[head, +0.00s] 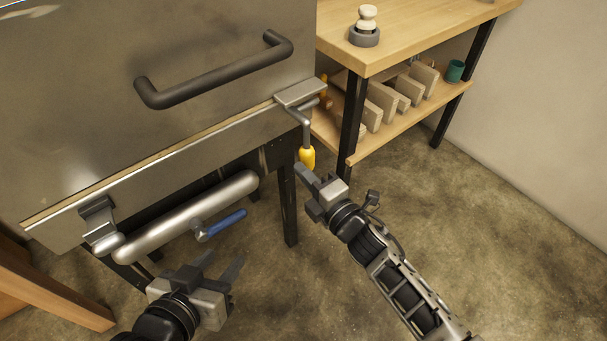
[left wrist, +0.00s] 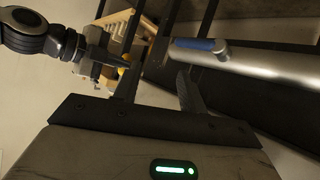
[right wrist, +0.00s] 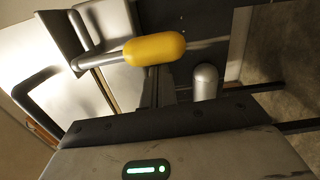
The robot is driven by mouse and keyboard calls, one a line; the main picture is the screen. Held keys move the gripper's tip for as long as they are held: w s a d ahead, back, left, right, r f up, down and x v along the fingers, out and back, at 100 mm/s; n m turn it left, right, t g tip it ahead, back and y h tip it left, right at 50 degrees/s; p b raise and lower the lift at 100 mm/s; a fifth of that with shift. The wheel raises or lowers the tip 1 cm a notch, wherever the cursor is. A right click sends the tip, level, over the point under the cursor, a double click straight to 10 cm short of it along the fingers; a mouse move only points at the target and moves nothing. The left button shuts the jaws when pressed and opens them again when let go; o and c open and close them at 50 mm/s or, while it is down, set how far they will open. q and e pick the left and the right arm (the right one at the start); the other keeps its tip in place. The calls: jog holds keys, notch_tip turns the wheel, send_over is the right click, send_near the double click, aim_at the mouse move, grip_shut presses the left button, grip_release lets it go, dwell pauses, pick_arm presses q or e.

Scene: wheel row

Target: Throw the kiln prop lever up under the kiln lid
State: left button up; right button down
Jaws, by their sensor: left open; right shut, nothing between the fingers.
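The kiln lid (head: 100,110) is a large metal panel with a dark bar handle (head: 215,70). The lever with a yellow grip (head: 307,158) hangs down from a metal bracket at the kiln's right corner; I take it for the prop lever. The yellow grip also shows in the right wrist view (right wrist: 155,50), just beyond the fingers. My right gripper (head: 306,176) is shut and empty, just below the grip; contact cannot be told. My left gripper (head: 222,268) is open and empty, below the silver pipe.
A silver pipe (head: 185,215) with a blue-handled valve (head: 225,223) runs along the kiln's lower front. A metal latch (head: 98,218) sits at its left end. A wooden table (head: 400,35) with a loaded lower shelf stands right of the kiln. The floor at right is clear.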

pick_arm(q)
jog(key=shift+f, duration=0.15)
pick_arm(e)
jog(key=shift+w+d, duration=0.1)
jog(key=shift+d, duration=0.05)
pick_arm(q)
notch_tip(320, 180, down, 9)
jog(key=d+g+b, duration=0.2)
jog(key=b, duration=0.2)
jog(key=shift+w+r+h+b, duration=0.2)
jog(key=shift+w+h+b, duration=0.1)
jog(key=shift+w+b, duration=0.1)
pick_arm(e)
jog(key=w+d+r+n, duration=0.3)
jog(key=d+r+n, duration=0.1)
jog(key=n, duration=0.6)
jog(key=w+d+r+n+y, duration=0.1)
jog(key=w+d+r+n, duration=0.3)
jog(key=n, duration=0.6)
jog(key=shift+w+d+r, duration=0.3)
jog(key=shift+d+r, duration=0.25)
jog(key=shift+d, duration=0.65)
pick_arm(q)
jog(key=shift+r, duration=0.1)
jog(key=shift+w, duration=0.1)
